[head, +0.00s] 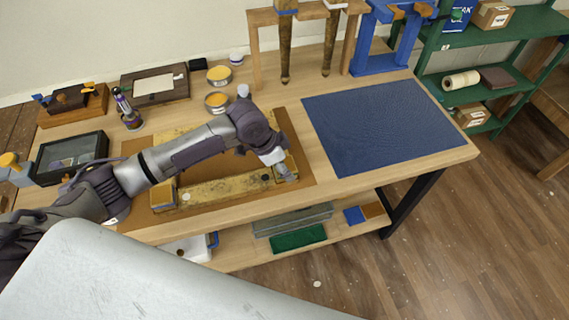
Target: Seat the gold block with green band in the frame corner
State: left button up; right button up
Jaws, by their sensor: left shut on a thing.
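A gilt frame (225,188) lies on a brown board (300,165) on the workbench. Its near bar runs left to right, and my left arm hides much of the rest. My left gripper (287,174) is over the right end of the near bar, at the frame's right near corner. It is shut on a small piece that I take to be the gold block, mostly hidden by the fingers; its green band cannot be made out. Whether the block touches the frame cannot be told. Another gold block (162,194) is at the left near corner. My right gripper is out of view.
A blue mat (382,124) lies clear to the right. Open tins (218,76), a dark case (155,85), a glass-topped box (70,155) and a purple bottle (127,110) stand behind and left. A wooden rack (254,55) holds hanging tools at the back.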

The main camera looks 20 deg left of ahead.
pick_arm(q)
jog(key=o, duration=1.2)
jog(key=shift+o, duration=0.2)
jog(key=v, duration=1.2)
jog(key=shift+d, duration=0.1)
